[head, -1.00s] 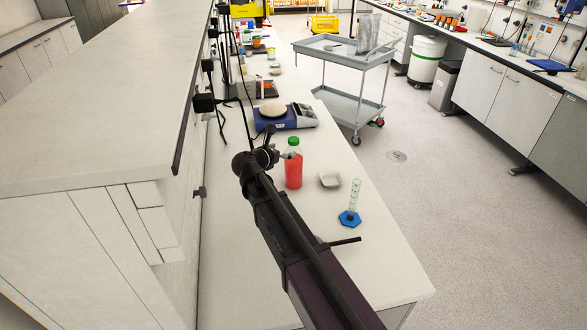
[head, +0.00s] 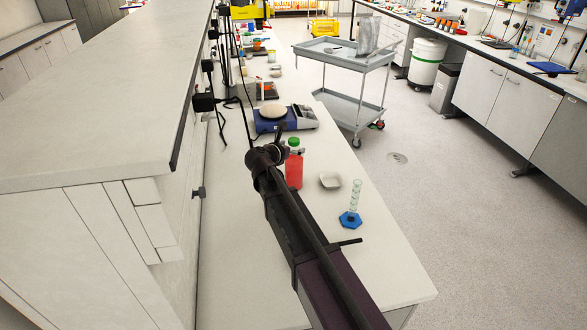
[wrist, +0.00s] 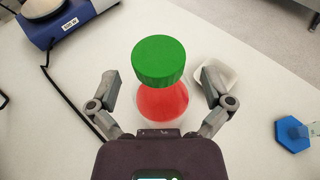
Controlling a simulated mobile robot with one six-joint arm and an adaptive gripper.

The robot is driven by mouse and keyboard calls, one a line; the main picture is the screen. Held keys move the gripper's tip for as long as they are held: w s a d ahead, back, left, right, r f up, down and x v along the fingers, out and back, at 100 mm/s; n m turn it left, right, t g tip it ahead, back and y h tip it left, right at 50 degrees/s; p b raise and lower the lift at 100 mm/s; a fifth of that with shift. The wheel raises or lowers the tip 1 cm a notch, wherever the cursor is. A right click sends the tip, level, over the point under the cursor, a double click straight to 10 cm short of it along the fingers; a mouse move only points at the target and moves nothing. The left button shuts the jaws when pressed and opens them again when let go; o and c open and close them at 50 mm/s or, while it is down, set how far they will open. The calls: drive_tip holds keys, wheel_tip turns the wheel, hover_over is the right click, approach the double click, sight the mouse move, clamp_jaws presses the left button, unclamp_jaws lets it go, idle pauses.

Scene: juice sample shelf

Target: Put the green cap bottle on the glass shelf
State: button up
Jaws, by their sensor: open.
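The green cap bottle (head: 294,167) stands upright on the white bench, with red liquid inside and a green cap. In the wrist view its green cap (wrist: 158,62) lies ahead of and between the two fingers. My gripper (wrist: 160,85) is open, with one finger on each side of the bottle and visible space on both sides. In the head view my gripper (head: 283,140) is by the bottle's upper part, and my arm covers part of its left side. I cannot make out a glass shelf in either view.
A white weighing dish (head: 330,181) and a graduated cylinder with a blue base (head: 350,218) stand right of the bottle. A tall cabinet (head: 100,110) borders the bench on the left. The front bench (head: 240,270) is clear.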

drive_tip(key=shift+w+d+f, duration=0.15)
drive_tip(key=shift+w+d, duration=0.1)
drive_tip(key=shift+w, duration=0.15)
drive_tip(key=c, duration=1.2)
